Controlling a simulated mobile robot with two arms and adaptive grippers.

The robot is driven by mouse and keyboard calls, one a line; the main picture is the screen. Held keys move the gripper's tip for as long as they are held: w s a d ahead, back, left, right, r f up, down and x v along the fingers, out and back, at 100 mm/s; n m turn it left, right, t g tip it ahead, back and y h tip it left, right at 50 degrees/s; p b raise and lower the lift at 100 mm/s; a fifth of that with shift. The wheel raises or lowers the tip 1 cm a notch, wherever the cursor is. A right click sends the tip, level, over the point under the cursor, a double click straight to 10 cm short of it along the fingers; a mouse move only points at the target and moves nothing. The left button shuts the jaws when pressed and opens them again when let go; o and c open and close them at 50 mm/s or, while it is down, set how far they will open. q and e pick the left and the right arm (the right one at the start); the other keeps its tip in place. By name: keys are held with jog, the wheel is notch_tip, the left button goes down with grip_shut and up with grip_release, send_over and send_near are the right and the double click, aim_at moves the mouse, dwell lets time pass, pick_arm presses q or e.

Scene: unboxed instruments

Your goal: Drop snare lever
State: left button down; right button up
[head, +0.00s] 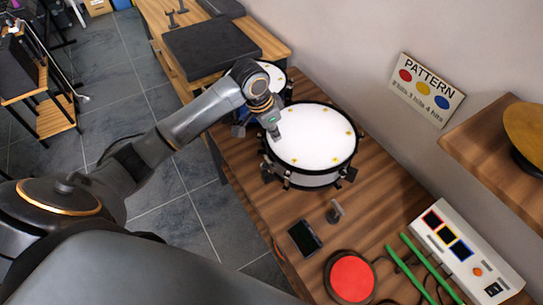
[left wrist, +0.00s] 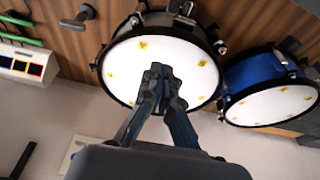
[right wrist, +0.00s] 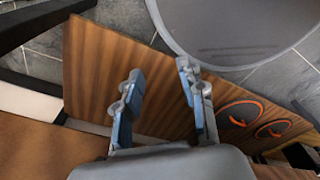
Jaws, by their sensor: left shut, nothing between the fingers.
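The snare drum (head: 311,135) has a white head, black hoops and small yellow marks; it stands on the wooden table. It fills the upper middle of the left wrist view (left wrist: 125,65). A dark fitting (head: 266,172), which may be the snare lever, sticks out from its left side; it shows at the rim in the left wrist view (left wrist: 181,8). My left gripper (head: 275,133) is shut and empty over the left part of the drum head; contact is unclear. My right gripper (right wrist: 158,72) is open and empty, away from the drum.
A blue drum (left wrist: 272,90) stands beside the snare. A small grey stand (head: 335,212), a dark-screened device (head: 305,238), a red pad (head: 351,277), green sticks (head: 432,267) and a white button panel (head: 465,250) lie nearer. A wall (head: 360,50) bounds the far side.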

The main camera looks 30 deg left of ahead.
pick_arm(q)
jog(key=p, duration=0.2)
send_over(270, 168)
jog(key=w+d, duration=0.2)
jog(key=w, duration=0.2)
notch_tip(270, 168, down, 8)
jog(key=shift+a+f, duration=0.15)
jog(key=shift+f, duration=0.1)
jog(key=shift+s+a+f+p, duration=0.3)
jog(key=shift+s+a+f, duration=0.1)
jog(key=shift+s, duration=0.25)
jog(key=shift+s+a+f+p, duration=0.3)
jog(key=shift+s+a+f, duration=0.1)
jog(key=shift+s, duration=0.2)
jog(key=shift+s+a+f, duration=0.15)
jog(key=shift+s, duration=0.15)
jog(key=shift+w+f, duration=0.1)
